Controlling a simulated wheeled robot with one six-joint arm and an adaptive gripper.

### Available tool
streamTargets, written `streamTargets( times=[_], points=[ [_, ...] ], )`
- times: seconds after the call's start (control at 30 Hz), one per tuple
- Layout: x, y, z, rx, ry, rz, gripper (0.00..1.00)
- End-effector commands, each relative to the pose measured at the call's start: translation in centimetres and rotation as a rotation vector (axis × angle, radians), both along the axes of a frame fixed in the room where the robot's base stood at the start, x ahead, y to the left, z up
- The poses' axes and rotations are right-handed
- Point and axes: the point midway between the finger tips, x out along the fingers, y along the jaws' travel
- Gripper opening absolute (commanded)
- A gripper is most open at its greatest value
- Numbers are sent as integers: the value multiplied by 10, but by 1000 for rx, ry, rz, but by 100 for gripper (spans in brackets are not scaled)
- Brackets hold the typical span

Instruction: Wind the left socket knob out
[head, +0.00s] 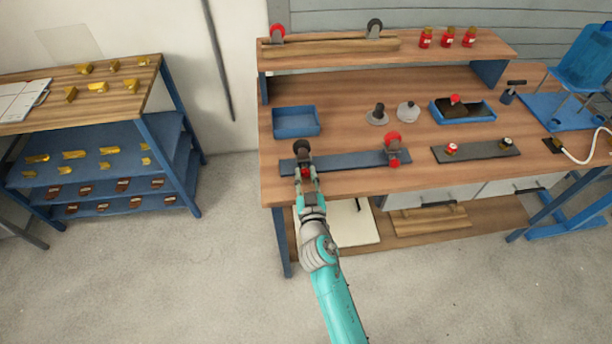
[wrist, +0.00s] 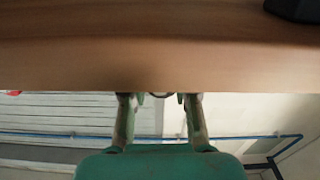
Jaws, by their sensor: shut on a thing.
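The left socket (head: 303,158) stands at the left end of a blue-grey rail (head: 345,161) near the bench's front edge. It has a round black top. A small red part, seemingly its knob (head: 305,173), shows low at its front, between my fingertips. My gripper (head: 305,178) reaches in from the front and is shut on this knob. In the wrist view my two fingers (wrist: 160,100) stand apart, with only a sliver of something rounded between their tips. The knob's thread and how far it is out are hidden.
A second socket with a red round top (head: 393,145) stands at the rail's right end. A blue tray (head: 297,121) lies behind the rail. A dark strip with small fittings (head: 480,151) lies to the right. The wooden bench edge (wrist: 160,75) fills the top of the wrist view.

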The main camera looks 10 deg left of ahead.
Motion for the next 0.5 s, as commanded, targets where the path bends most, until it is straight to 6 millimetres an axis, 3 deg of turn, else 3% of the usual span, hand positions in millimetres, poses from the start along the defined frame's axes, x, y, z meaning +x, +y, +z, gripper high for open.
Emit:
streamTargets(
  times=[0.3, 0.5],
  points=[
    [0, 1, 0, -207, -59, 0, 0],
    [0, 1, 0, -254, -73, 0, 0]
  ],
)
